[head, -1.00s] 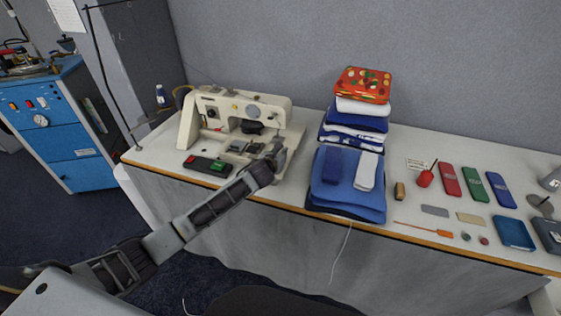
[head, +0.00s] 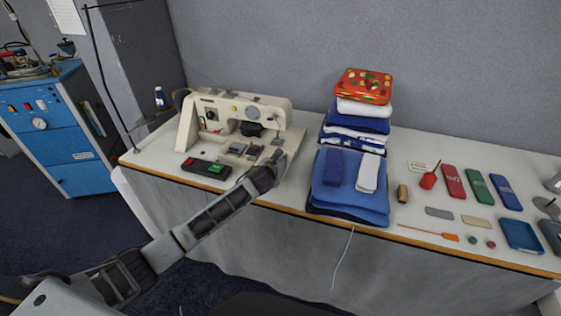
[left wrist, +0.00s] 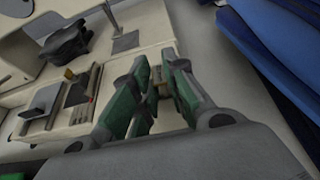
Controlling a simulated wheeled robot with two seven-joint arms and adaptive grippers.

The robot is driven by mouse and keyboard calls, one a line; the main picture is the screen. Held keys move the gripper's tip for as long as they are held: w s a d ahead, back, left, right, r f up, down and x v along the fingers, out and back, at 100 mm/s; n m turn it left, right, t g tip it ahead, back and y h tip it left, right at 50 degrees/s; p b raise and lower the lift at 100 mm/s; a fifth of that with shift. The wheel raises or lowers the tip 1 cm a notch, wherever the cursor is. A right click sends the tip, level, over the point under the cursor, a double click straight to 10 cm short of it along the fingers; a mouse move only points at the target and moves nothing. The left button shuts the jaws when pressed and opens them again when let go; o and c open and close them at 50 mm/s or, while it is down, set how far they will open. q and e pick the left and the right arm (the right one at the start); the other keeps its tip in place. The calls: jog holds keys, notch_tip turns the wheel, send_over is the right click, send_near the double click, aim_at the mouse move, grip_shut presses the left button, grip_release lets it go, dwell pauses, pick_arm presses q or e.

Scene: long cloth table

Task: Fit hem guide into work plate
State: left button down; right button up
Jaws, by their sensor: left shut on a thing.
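The cream sewing machine (head: 235,113) stands at the left of the table. Small grey plates (head: 238,148) lie on its bed below the arm, and they also show at the left in the left wrist view (left wrist: 78,93). I cannot tell surely which one is the work plate. My left gripper (head: 277,157) is over the right end of the bed, right of these plates. In the left wrist view its green-padded fingers (left wrist: 160,92) are shut on a small tan-brown piece (left wrist: 163,88), apparently the hem guide, mostly hidden by the fingers. My right gripper is not in view.
A black control box (head: 206,168) with red and green buttons sits before the machine. Folded blue and white cloths (head: 350,185) stand close to the right of my left gripper. Several small tools and coloured cases (head: 478,187) lie farther right.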

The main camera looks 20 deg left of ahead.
pick_arm(q)
jog(key=shift+f, duration=0.1)
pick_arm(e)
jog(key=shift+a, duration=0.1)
pick_arm(q)
jog(key=c, duration=1.4)
grip_release()
jog(key=shift+c, duration=0.2)
jog(key=shift+s, duration=0.1)
jog(key=shift+s+a+r, duration=0.1)
jog(key=shift+s+r, duration=0.2)
jog(key=shift+s, duration=0.05)
jog(key=shift+v, duration=2.2)
jog(key=v, duration=0.6)
jog(key=shift+s+r+p, duration=0.15)
jog(key=shift+s+p, duration=0.15)
jog(key=shift+p, duration=0.15)
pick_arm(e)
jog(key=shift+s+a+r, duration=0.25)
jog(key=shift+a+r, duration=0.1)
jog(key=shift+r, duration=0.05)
